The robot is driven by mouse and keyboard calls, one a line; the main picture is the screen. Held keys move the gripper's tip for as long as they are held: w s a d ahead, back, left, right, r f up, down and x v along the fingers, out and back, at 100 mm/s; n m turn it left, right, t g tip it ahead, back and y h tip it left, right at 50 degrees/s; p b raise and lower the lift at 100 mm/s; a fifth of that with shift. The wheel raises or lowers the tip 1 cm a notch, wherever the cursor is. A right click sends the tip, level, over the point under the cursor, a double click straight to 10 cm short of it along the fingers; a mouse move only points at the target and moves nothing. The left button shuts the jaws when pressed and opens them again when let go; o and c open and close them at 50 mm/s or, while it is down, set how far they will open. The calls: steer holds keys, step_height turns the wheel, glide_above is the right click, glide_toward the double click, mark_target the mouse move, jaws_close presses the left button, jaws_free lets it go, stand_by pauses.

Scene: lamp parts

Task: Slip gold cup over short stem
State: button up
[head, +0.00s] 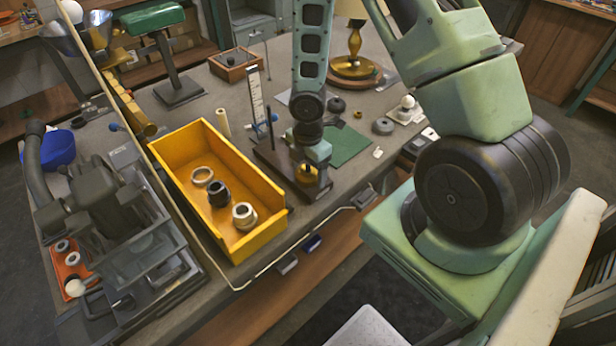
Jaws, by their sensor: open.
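My gripper (311,176) points down over the near edge of the bench, at a dark flat base (270,160). It is open. A small gold piece (306,171), which looks like the gold cup, shows low at the fingers, over the right part of the dark base. I cannot tell whether the fingers touch it. I cannot make out the short stem; the gripper and the gold piece may hide it.
A yellow bin (272,240) with several rings stands left of my gripper. A white ruler (256,100) stands upright behind the dark base. A green mat (346,146) lies to the right. A gold lamp (355,50) stands at the back.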

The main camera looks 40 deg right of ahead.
step_height(320, 180, up, 17)
steer(key=p, duration=0.4)
steer(key=shift+r+p, duration=0.15)
steer(key=shift+p, duration=0.25)
steer(key=s+a+r+m+b, duration=0.2)
steer(key=s+a+m, duration=0.3)
steer(key=s+a, duration=0.4)
steer(key=s+a+r+m+b, duration=0.2)
steer(key=s+a+r+m, duration=0.3)
steer(key=a, duration=0.8)
steer(key=s, duration=0.3)
steer(key=shift+s+a+r+m+y+b, duration=0.15)
steer(key=shift+s+a+m+y+b, duration=0.15)
steer(key=shift+s+b, duration=0.1)
